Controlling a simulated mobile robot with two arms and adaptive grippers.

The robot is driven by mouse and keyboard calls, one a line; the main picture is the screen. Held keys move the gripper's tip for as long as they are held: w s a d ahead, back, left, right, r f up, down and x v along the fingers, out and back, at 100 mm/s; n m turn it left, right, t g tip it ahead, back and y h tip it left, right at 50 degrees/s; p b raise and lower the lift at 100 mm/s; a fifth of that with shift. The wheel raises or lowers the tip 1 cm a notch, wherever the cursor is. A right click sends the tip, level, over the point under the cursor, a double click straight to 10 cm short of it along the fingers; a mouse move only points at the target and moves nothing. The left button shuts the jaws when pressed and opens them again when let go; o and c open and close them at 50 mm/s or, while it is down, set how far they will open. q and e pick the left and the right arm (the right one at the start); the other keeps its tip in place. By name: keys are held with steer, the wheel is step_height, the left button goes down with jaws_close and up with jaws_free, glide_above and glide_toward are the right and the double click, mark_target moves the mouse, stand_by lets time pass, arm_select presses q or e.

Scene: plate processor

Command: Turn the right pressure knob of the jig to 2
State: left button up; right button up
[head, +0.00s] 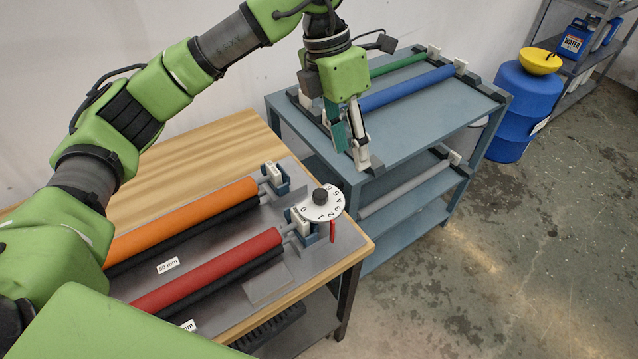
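The right pressure knob (320,196) of the jig is black and sits on a round white dial (333,208) with numbers around its rim. The dial is at the right end of the jig, by the red roller (215,268). I cannot tell which number the knob points to. My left gripper (351,160) hangs above and beyond the dial, near the front edge of the blue-grey cart, apart from the knob. Its fingers are spread with nothing visible between them. My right gripper is out of view.
An orange roller (185,217) lies behind the red one on the wooden table (210,145). A small red lever (333,231) hangs below the dial. The blue-grey cart (425,118) holds blue and green rollers. A blue barrel (521,105) stands at the right. The floor at right is clear.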

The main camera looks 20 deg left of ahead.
mark_target(319, 194)
arm_select(q)
steer(key=a+y, duration=0.3)
steer(key=a, duration=0.3)
steer(key=f+p, duration=0.1)
steer(key=f, duration=0.4)
steer(key=f+p, duration=0.1)
steer(key=f, duration=0.3)
steer(key=f+p, duration=0.1)
steer(key=f, duration=0.4)
steer(key=shift+w+d+f, duration=0.15)
steer(key=shift+d+f, duration=0.1)
steer(key=shift+f, duration=0.05)
steer(key=shift+m, duration=0.3)
steer(key=c, duration=1.1)
